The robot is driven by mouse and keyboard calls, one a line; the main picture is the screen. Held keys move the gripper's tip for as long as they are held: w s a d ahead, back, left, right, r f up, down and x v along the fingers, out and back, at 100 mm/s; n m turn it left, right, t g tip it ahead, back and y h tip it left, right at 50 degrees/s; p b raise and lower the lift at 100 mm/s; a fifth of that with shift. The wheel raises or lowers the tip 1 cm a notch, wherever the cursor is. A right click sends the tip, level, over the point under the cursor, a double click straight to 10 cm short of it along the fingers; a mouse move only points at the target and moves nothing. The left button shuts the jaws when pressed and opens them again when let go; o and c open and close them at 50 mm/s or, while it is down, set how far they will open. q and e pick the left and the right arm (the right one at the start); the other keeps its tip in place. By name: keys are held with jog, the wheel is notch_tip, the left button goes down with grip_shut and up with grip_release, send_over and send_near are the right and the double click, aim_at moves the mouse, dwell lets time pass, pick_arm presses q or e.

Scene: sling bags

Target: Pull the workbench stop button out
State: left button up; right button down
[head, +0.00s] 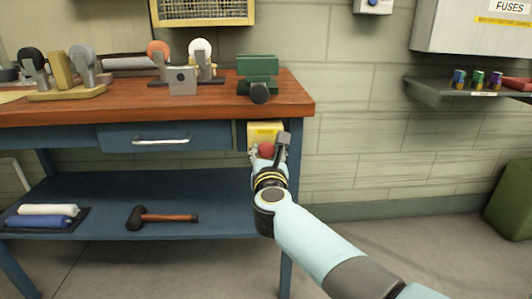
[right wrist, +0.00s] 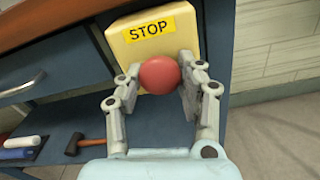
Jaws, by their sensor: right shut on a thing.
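The red stop button (head: 266,149) is on the front of a yellow box (head: 264,130) under the workbench's right end. In the right wrist view the round red button (right wrist: 159,75) sits in front of the box (right wrist: 150,32), which has a STOP label. My right gripper (right wrist: 158,86) has one finger on each side of the button and is shut on it. In the head view the right gripper (head: 268,152) covers part of the box and button. My left gripper is not in view. How far out the button stands is hard to tell.
The workbench (head: 215,104) has a blue drawer (head: 185,130) left of the box. A green vise (head: 258,72) stands above on the top. A mallet (head: 162,217) lies on the lower shelf.

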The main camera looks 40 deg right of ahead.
jog(key=shift+v, duration=0.85)
jog(key=c, duration=0.8)
grip_release()
jog(key=shift+s, duration=0.1)
jog(key=shift+o, duration=0.2)
jog(key=shift+a, duration=0.1)
jog(key=v, duration=0.7)
jog(key=shift+s, duration=0.2)
